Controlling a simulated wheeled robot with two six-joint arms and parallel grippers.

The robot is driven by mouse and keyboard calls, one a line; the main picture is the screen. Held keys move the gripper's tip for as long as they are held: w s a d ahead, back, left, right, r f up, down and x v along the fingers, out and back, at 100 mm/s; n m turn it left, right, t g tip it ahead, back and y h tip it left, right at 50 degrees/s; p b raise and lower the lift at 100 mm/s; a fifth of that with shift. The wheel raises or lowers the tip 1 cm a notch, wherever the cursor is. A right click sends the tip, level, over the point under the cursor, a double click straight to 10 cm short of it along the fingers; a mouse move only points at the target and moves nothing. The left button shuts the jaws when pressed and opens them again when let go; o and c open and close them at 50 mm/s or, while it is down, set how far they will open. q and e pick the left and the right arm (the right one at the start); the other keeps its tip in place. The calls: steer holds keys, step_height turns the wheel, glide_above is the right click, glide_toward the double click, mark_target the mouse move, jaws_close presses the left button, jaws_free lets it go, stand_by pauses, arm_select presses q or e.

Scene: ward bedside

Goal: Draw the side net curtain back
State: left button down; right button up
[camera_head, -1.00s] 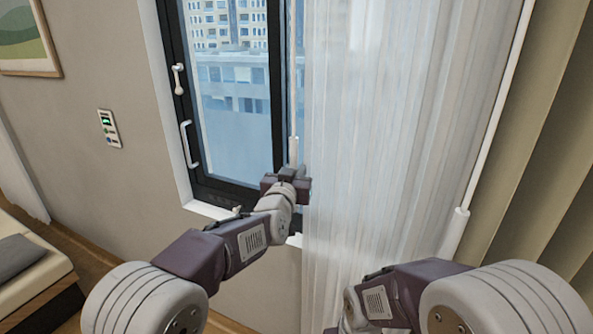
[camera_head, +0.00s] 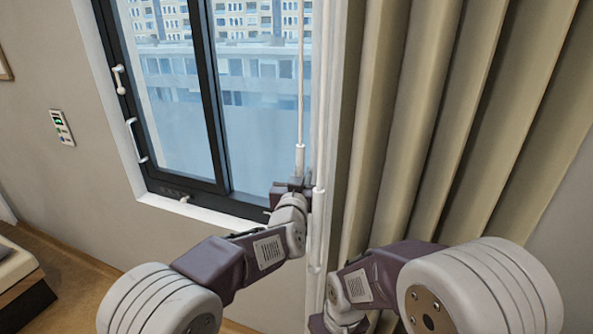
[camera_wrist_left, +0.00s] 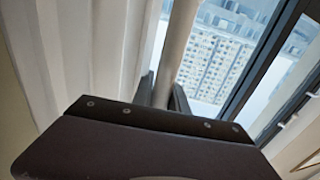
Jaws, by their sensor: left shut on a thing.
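The white net curtain (camera_head: 330,95) hangs gathered in a narrow upright bunch at the right side of the window, and its pale folds fill the left of the left wrist view (camera_wrist_left: 105,45). A thin white draw wand (camera_head: 300,120) hangs at its left edge. My left gripper (camera_head: 296,184) is shut on the wand's thicker lower end; the wrist view shows the wand (camera_wrist_left: 178,40) between the fingers. My right arm is low in the head view; only part of its gripper's body shows and its fingers are out of frame.
A second white wand (camera_head: 318,200) hangs just right of my left gripper. Heavy beige curtains (camera_head: 410,130) hang in folds to the right. The dark-framed window (camera_head: 215,100) and its sill are uncovered. A bed corner (camera_head: 20,285) is at lower left.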

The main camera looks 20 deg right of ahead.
arm_select(q)
steer(key=shift+s+d+r, duration=0.1)
stand_by(0.3)
steer(key=c, duration=1.5)
jaws_free()
steer(key=shift+o, duration=1)
steer(key=shift+s+d, duration=0.15)
steer(key=shift+d, duration=0.05)
arm_select(e)
steer(key=shift+s+d, duration=0.1)
arm_select(q)
steer(key=shift+a, duration=0.1)
